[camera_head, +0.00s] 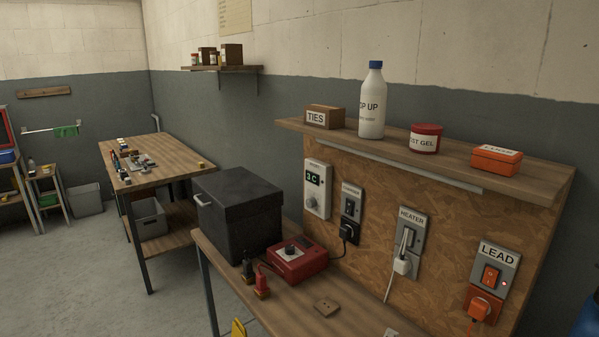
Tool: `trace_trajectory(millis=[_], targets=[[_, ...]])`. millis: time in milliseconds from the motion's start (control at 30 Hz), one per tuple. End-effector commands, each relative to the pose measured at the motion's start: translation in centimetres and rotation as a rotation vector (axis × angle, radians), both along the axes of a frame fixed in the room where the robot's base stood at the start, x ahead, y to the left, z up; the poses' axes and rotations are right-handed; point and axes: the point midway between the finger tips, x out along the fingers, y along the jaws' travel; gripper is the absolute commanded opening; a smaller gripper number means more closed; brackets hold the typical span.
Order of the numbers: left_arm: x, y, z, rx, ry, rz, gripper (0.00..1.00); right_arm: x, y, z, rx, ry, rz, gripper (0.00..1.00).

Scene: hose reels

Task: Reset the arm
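Neither of my grippers shows in the head view, and no part of my arms can be made out with certainty. The wooden workbench (375,318) in front carries a black box (238,213) with a handle. A red charger-like unit (297,259) with a dial sits beside the box. A black clamp (247,271) and a red clamp (262,284) stand near its left side.
The backboard (378,237) holds a thermostat-like unit (317,190), a HEATER switch (411,231) and a LEAD switch (491,273). A shelf (455,171) above holds a bottle (372,103) and boxes. Another bench (185,163) stands left; open floor (75,270) lies before it.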

Motion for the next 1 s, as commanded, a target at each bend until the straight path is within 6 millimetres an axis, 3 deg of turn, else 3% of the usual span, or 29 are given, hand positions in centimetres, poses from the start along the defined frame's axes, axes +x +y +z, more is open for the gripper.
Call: trace_trajectory(millis=[167, 400, 600, 800, 933, 1000], targets=[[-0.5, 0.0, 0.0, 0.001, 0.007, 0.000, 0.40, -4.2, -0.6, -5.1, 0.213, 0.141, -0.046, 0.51], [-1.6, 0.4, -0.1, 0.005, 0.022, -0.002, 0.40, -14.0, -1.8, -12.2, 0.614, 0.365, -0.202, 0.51], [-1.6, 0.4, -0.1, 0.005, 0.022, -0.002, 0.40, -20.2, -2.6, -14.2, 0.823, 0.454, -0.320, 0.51], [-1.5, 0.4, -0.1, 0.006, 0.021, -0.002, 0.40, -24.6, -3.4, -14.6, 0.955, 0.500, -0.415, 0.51], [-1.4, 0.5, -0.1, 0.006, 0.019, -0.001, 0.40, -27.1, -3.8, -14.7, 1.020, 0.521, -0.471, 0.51], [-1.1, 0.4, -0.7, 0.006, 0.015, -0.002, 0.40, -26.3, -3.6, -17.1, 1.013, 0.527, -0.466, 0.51]])
